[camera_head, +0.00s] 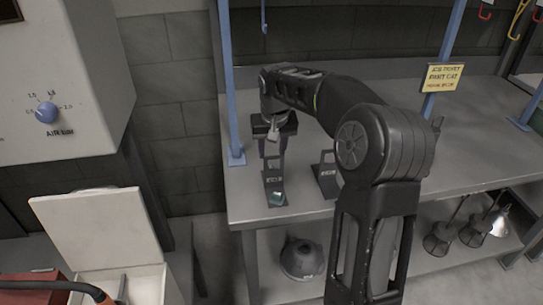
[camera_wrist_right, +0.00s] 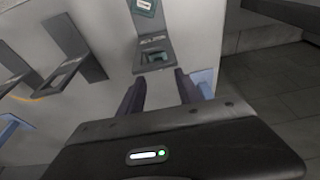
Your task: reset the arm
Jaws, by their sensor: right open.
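My right arm reaches in from the right over the grey bench. My right gripper (camera_head: 272,149) points down above the bench's left part. In the right wrist view the right gripper (camera_wrist_right: 160,90) has its two dark fingers apart, with nothing between them. A dark labelled stand (camera_head: 275,188) is on the bench just below the gripper. The same stand shows beyond the fingertips in the wrist view (camera_wrist_right: 152,42); I cannot tell whether they touch it. My left gripper is in neither view.
A second dark stand (camera_head: 327,176) is beside the first, partly behind my arm. Blue posts (camera_head: 231,100) rise from the bench (camera_head: 470,135). A yellow sign (camera_head: 442,78) hangs at the right. Lamp hoods (camera_head: 301,259) sit on the lower shelf. An open white bin (camera_head: 100,235) stands at left.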

